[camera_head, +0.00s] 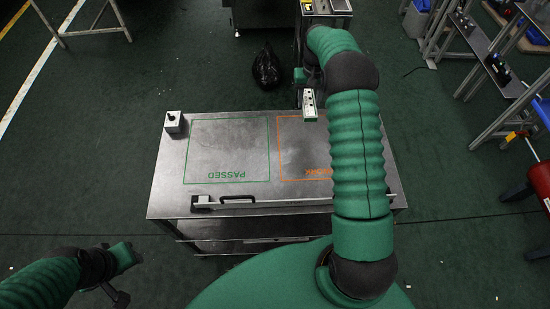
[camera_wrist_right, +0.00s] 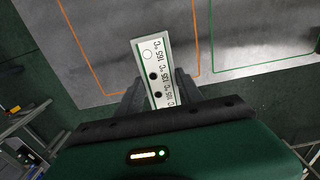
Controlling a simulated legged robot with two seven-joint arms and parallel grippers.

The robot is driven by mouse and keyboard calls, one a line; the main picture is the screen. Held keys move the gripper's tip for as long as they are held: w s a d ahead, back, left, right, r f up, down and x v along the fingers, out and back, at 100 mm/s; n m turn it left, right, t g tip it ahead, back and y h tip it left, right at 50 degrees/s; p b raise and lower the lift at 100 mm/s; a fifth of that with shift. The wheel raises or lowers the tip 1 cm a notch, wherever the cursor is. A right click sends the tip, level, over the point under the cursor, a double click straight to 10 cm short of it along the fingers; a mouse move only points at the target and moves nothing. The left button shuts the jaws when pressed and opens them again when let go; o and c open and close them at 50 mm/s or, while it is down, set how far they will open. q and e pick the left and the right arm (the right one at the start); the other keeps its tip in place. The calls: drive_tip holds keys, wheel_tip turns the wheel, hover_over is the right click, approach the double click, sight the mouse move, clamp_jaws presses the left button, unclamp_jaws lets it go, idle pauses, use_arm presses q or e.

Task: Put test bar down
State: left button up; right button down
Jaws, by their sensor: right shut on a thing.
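The test bar (camera_head: 309,105) is a small pale strip with a green edge. In the right wrist view the test bar (camera_wrist_right: 152,62) shows round dots and temperature marks such as 165 °C. My right gripper (camera_wrist_right: 158,92) is shut on it, with a dark finger on each side. The bar's free end lies over the orange-outlined field (camera_head: 279,150) near its far edge; I cannot tell whether it touches the tabletop. My right arm hides much of this field and its lettering. My left gripper (camera_head: 128,268) is at the lower left, off the table; its finger opening is unclear.
The grey metal table (camera_head: 165,190) also bears a green-outlined field marked PASSED (camera_head: 227,150), which is empty. A small box with a black knob (camera_head: 174,122) stands at the far left corner. A long rail with a handle (camera_head: 270,203) runs along the near edge. A black bag (camera_head: 266,66) lies beyond.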

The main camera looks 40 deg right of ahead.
drive_tip(key=f+b, duration=0.2)
drive_tip(key=f, duration=0.1)
drive_tip(key=d+f+b, duration=0.1)
drive_tip(key=f+b, duration=0.2)
drive_tip(key=f, duration=0.1)
drive_tip(key=d+f+b, duration=0.1)
drive_tip(key=f+b, duration=0.2)
drive_tip(key=shift+w+d+f, duration=0.1)
drive_tip(key=shift+w+f, duration=0.15)
drive_tip(key=shift+w, duration=0.15)
drive_tip(key=shift+f, duration=0.2)
drive_tip(key=s+a, duration=0.1)
drive_tip(key=a, duration=0.1)
drive_tip(key=s+a, duration=0.2)
drive_tip(key=a, duration=0.1)
drive_tip(key=shift+s+a+r, duration=0.15)
drive_tip(key=shift+a+r, duration=0.15)
drive_tip(key=shift+a, duration=0.05)
hover_over(292, 163)
drive_tip(key=shift+w+d+f, duration=0.2)
drive_tip(key=shift+d+f, duration=0.1)
drive_tip(key=shift+f, duration=0.25)
drive_tip(key=shift+s+a+f, duration=0.15)
drive_tip(key=shift+s+a, duration=0.05)
wheel_tip(292, 163, down, 4)
drive_tip(key=shift+s+r, duration=0.1)
drive_tip(key=shift+r, duration=0.15)
drive_tip(key=shift+a, duration=0.1)
drive_tip(key=c, duration=0.8)
unclamp_jaws()
